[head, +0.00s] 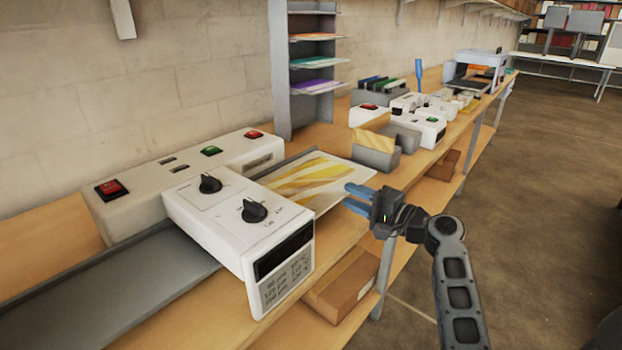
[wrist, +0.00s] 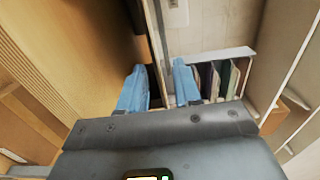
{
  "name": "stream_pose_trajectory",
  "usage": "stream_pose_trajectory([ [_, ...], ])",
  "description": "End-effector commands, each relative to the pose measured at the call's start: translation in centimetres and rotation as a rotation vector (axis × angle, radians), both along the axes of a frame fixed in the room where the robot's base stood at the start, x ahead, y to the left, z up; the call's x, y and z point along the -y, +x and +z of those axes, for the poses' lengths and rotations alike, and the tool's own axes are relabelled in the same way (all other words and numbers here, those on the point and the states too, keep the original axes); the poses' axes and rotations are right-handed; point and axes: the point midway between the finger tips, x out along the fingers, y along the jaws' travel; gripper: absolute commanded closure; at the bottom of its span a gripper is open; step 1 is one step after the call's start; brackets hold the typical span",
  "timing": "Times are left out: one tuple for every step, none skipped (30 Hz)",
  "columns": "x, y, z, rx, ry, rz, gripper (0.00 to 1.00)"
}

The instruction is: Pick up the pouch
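The pouch (head: 318,180), a pale sheet with a yellow pattern, lies on the flat tray at the right end of the white laminator (head: 240,215). My gripper (head: 350,195) is at the pouch's right edge, its two blue fingers pointing left toward it. In the wrist view my gripper (wrist: 159,72) is open, with a clear gap between the blue fingertips. I cannot tell whether the pouch's edge lies between the fingers or whether they touch it.
The laminator has two black knobs and stands on a long wooden bench. A rack of coloured sheets (head: 314,62) stands behind. Grey holders (head: 378,158) and other small devices are farther along. A cardboard box (head: 342,288) is on the lower shelf. The floor to the right is clear.

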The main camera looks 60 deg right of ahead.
Motion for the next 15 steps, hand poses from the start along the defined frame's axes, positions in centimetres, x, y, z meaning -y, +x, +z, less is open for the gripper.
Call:
stream_pose_trajectory([
  [0.2, 0.8, 0.3, 0.001, 0.0, 0.001, 0.67],
  [0.4, 1.3, 0.3, 0.0, 0.0, 0.001, 0.67],
  [0.5, 1.9, 0.3, 0.0, -0.001, 0.002, 0.67],
  [0.6, 2.2, 0.2, 0.001, 0.0, 0.001, 0.67],
  [0.7, 2.6, 0.1, 0.0, 0.0, 0.0, 0.67],
  [0.8, 2.9, 0.1, 0.0, 0.0, 0.001, 0.67],
  [0.8, 3.2, 0.1, 0.0, -0.001, 0.001, 0.67],
  [0.9, 3.3, 0.1, 0.0, -0.001, 0.001, 0.67],
  [0.9, 3.5, 0.0, 0.0, -0.001, 0.0, 0.67],
  [1.0, 3.5, 0.0, 0.0, -0.001, 0.0, 0.67],
  [1.0, 3.6, 0.0, 0.0, -0.001, -0.001, 0.67],
  [1.0, 3.6, 0.0, 0.0, -0.001, -0.001, 0.67],
  [1.0, 3.6, -0.1, 0.0, -0.001, -0.001, 0.67],
  [1.0, 3.6, -0.1, 0.0, -0.001, -0.001, 0.67],
  [1.0, 3.6, -0.1, 0.0, -0.001, -0.001, 0.67],
])
